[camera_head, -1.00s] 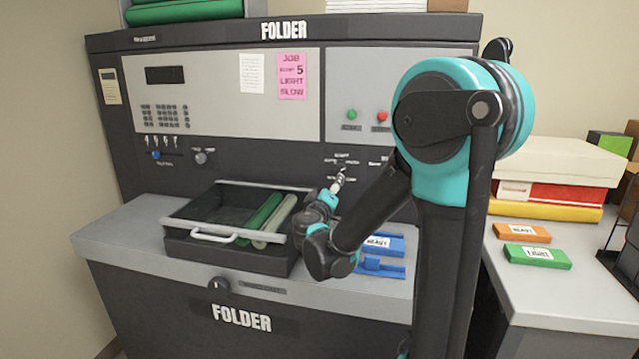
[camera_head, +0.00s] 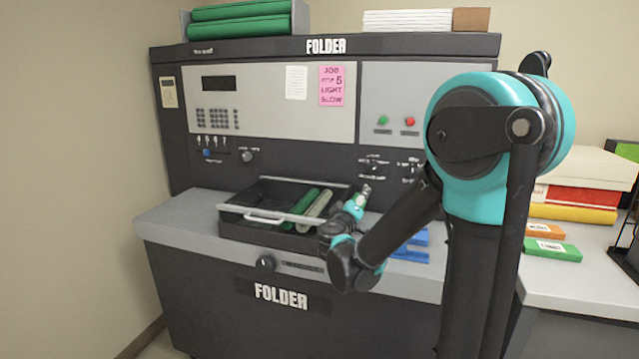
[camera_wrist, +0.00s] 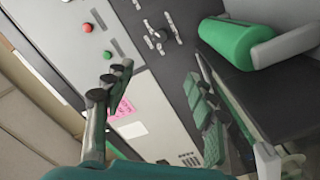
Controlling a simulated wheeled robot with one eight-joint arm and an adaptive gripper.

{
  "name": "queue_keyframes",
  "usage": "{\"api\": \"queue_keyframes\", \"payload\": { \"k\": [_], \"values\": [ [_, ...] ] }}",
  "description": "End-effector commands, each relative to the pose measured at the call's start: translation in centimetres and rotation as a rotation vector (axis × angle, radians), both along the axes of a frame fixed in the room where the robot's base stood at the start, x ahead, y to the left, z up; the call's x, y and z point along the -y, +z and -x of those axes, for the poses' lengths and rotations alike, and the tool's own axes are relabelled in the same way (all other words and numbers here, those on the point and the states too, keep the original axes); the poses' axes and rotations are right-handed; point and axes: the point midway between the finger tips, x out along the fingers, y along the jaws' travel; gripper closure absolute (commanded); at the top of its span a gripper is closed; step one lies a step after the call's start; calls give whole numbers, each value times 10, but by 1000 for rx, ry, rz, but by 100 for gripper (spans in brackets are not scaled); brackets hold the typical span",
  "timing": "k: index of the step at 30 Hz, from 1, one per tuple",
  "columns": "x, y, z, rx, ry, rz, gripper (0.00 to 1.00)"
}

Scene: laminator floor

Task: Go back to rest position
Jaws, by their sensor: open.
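My gripper (camera_head: 360,197) is raised in front of the folder machine (camera_head: 180,260), beside the right end of its open tray (camera_head: 228,217). In the wrist view my gripper (camera_wrist: 155,100) is open, its two fingers wide apart with nothing between them. The control panel shows past the fingers. In the head view my forearm and elbow cover part of the machine's right side. A green roll (camera_head: 306,201) and a pale roll (camera_head: 320,205) lie in the tray. The green roll (camera_wrist: 228,40) also shows at the right of the wrist view.
Blue blocks (camera_head: 412,254) lie on the machine's ledge right of my wrist. An orange box (camera_head: 545,231) and a green box (camera_head: 553,250) lie on the right table (camera_head: 570,292), near stacked boxes (camera_head: 585,165). Open floor shows at the lower left.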

Motion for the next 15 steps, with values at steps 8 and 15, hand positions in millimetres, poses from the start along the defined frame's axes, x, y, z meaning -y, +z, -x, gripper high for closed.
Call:
{"api": "queue_keyframes", "payload": {
  "k": [8,15],
  "values": [
    [36,-20,17,-76,-72,-66,44],
    [78,-52,45,-191,-162,-162,44]
  ]
}}
